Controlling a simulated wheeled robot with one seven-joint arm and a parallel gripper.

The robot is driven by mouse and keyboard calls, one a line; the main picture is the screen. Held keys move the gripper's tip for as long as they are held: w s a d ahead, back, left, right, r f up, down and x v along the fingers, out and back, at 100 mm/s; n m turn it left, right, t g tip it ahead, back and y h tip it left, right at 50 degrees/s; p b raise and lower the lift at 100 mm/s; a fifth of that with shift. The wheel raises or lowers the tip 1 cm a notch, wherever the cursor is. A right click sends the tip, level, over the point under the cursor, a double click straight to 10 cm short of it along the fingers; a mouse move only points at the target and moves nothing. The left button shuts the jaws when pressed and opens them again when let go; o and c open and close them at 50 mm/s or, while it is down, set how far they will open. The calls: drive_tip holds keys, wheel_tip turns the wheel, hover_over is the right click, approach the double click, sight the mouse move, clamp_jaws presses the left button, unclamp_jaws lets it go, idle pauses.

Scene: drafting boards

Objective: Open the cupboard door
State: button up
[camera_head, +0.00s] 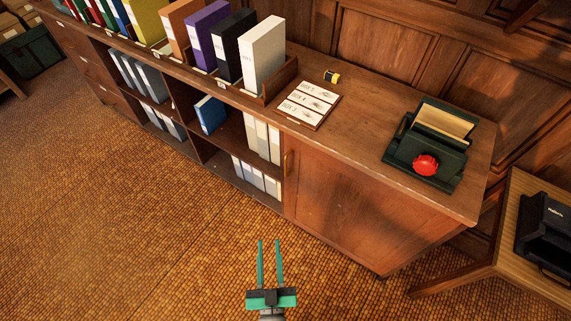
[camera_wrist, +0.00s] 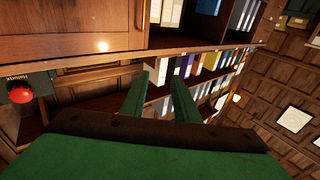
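The cupboard door (camera_head: 350,207) is the plain wooden panel at the right end of the low cabinet, and it looks shut. Its upright brass handle (camera_head: 285,165) is at the door's left edge, beside the open shelves. In the wrist view the door (camera_wrist: 65,18) is at the upper left, with the handle (camera_wrist: 139,13) at its right edge. My gripper (camera_head: 269,243) has two green fingers, spread apart with nothing between them. It is in front of the cabinet, below and left of the door in the head view, apart from the handle.
Open shelves (camera_head: 208,150) with binders lie left of the door. On the cabinet top are a box label board (camera_head: 308,104), a yellow-black roll (camera_head: 331,77) and a dark green device with a red knob (camera_head: 425,164). A wooden table (camera_head: 530,235) stands at right. Floor before the cabinet is clear.

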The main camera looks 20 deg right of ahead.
drive_tip(key=w+d+f+m+g+h, duration=0.2)
drive_tip(key=w+d, duration=0.1)
drive_tip(key=w, duration=0.5)
drive_tip(key=w+d+f+m+g+h, duration=0.1)
drive_tip(key=w+d+f+h, duration=0.15)
drive_tip(key=w, duration=0.45)
drive_tip(key=w+d+f+m+g+h, duration=0.2)
drive_tip(key=w+d+f, duration=0.1)
drive_tip(key=w, duration=0.5)
hover_over(286, 175)
drive_tip(key=shift+w+r, duration=0.25)
drive_tip(key=shift+w, duration=0.05)
clamp_jaws()
